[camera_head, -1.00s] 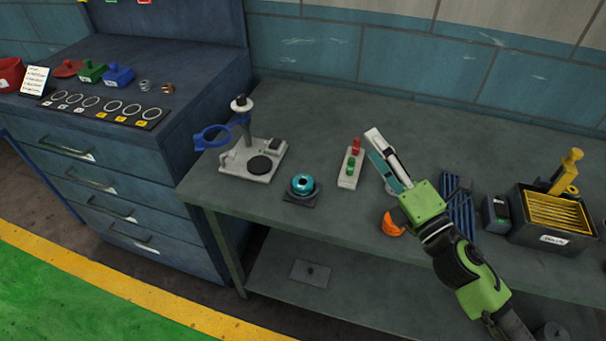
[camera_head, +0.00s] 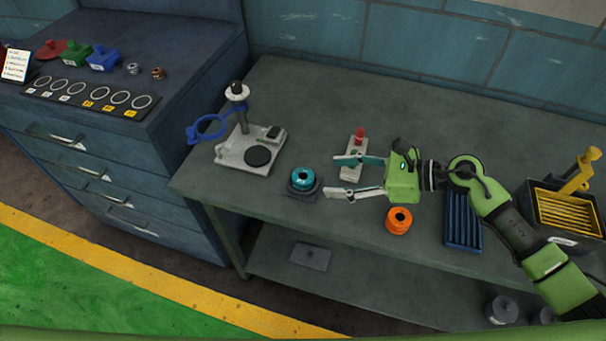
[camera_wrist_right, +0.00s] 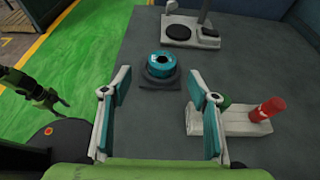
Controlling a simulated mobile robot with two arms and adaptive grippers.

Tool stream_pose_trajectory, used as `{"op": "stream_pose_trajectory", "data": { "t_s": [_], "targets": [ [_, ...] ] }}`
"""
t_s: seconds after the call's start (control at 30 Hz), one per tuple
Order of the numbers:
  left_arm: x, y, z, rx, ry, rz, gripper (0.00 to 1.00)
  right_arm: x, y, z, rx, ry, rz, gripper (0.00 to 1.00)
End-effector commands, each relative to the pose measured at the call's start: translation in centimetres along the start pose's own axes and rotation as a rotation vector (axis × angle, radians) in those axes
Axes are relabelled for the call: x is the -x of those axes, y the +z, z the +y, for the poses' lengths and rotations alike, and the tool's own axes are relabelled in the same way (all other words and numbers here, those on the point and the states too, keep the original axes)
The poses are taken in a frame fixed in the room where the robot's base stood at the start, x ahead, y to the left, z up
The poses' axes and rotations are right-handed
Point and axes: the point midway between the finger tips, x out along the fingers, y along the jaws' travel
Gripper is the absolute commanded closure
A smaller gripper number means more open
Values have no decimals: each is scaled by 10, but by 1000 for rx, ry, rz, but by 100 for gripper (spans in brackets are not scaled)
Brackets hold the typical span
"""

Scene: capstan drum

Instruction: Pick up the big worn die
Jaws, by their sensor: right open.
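A teal ring-shaped piece (camera_head: 302,179), likely the big worn die, sits upright on a dark square base (camera_head: 303,195) on the workbench. It also shows in the right wrist view (camera_wrist_right: 161,66), ahead of the fingers. An orange ring-shaped piece (camera_head: 398,221) stands on the bench below my right gripper (camera_head: 334,177). My right gripper is open and empty, its fingers pointing left toward the teal piece and apart from it. In the right wrist view, what looks like my left gripper (camera_wrist_right: 58,101) hangs over the floor, too small to read.
A grey stand with a blue ring arm (camera_head: 240,148) is behind the teal piece. A switch block with red and green buttons (camera_head: 355,150) is beside my right fingers. A blue ribbed tray (camera_head: 463,222) and a yellow-slatted box (camera_head: 560,212) are to the right.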

Motion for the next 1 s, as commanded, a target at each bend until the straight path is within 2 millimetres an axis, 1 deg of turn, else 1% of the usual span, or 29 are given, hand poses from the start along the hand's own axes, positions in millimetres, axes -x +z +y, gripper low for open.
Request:
{"op": "stream_pose_trajectory", "data": {
  "t_s": [0.03, 0.1, 0.2, 0.37, 0.53, 0.7, 0.8, 1.0],
  "targets": [
    [6, 1, 0, 0, 0, -2, 60, -9, 4, 0, -1, 1, -4, 45],
    [8, 0, 0, 0, 0, -2, 60, -19, 3, -1, -3, -1, -4, 45],
    [10, 0, 0, 0, 0, -2, 60, -28, 2, 0, -2, -1, -2, 45],
    [14, -2, -1, 0, -1, 1, 60, -37, 2, -1, -3, -1, -3, 45],
    [28, -5, -1, 0, -1, 2, 60, -58, 1, -3, -4, -1, -4, 45],
    [34, -6, -2, 0, -1, 4, 60, -78, -2, -4, -3, -1, -3, 45],
    [34, -7, -2, 0, -1, 5, 60, -83, -3, -4, -2, -1, -2, 45],
    [33, -7, -2, 0, -1, 5, 60, -84, -4, -4, -2, -2, -2, 45]
  ]
}}
